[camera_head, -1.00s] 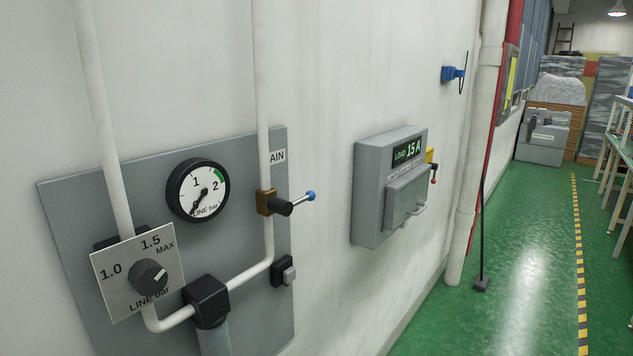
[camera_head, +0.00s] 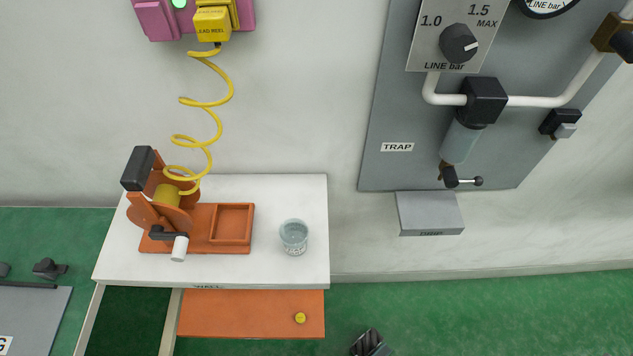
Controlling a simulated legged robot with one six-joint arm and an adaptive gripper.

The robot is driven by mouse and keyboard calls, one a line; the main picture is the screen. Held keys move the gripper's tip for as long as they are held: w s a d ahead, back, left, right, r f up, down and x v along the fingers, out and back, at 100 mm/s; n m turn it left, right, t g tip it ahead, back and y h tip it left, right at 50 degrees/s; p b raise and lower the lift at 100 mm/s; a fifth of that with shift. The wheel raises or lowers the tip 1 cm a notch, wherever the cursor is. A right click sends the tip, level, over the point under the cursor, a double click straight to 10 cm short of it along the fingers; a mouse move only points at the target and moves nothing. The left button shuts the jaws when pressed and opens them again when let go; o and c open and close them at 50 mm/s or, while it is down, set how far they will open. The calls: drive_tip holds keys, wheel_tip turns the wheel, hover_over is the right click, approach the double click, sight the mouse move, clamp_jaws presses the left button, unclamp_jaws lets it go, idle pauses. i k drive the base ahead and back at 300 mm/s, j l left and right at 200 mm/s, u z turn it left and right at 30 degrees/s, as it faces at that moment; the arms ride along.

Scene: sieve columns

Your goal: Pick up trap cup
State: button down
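A small clear cup (camera_head: 294,237) stands upright on the right part of a white table (camera_head: 290,195), to the right of an orange stand; it looks like the trap cup. Above and to its right, a wall panel bears a TRAP label (camera_head: 397,147) beside a translucent grey bowl (camera_head: 461,142) with a small black valve (camera_head: 452,177) under it. The dark tip of my gripper (camera_head: 371,344) just shows at the bottom edge, below and right of the cup and apart from it. Most of it is cut off, so its opening is unclear.
The orange stand (camera_head: 245,248) holds a reel and an empty square recess left of the cup. A coiled yellow lead (camera_head: 205,103) hangs above it. A grey drip box (camera_head: 430,214) is on the wall. An orange shelf (camera_head: 250,315) with a yellow knob lies below the table.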

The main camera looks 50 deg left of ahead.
sight(293, 232)
drive_tip(key=u, duration=2.5)
drive_tip(key=i+l+z, duration=0.1)
drive_tip(key=i+l, duration=0.2)
drive_tip(key=l, duration=0.1)
